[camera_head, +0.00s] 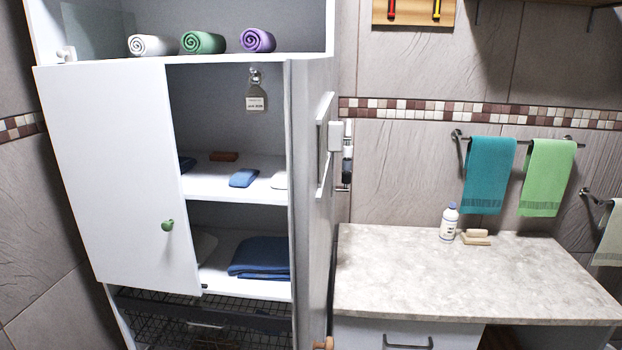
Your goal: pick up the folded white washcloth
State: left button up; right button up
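A small white folded item (279,180), which looks like the folded white washcloth, lies at the right end of the cabinet's middle shelf. The cabinet's right edge partly hides it. A small folded blue cloth (243,178) lies to its left on the same shelf. Another pale item (204,244) on the lower shelf is mostly hidden behind the white door (105,170); I cannot tell what it is. A rolled white towel (152,45) lies on the top shelf. Neither of my grippers is in view.
The white door with a green knob (167,225) covers the cabinet's left half. Folded blue towels (260,256) lie on the lower shelf above a wire basket (215,335). A counter (450,275) at right holds a bottle (449,222) and soap (475,237). Its front is clear.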

aim_at(279, 181)
jog(key=i+j+z, duration=0.15)
jog(key=z, duration=0.25)
jog(key=i+j+z, duration=0.1)
jog(key=j+z, duration=0.25)
jog(key=i+j+z, duration=0.1)
jog(key=j+z, duration=0.3)
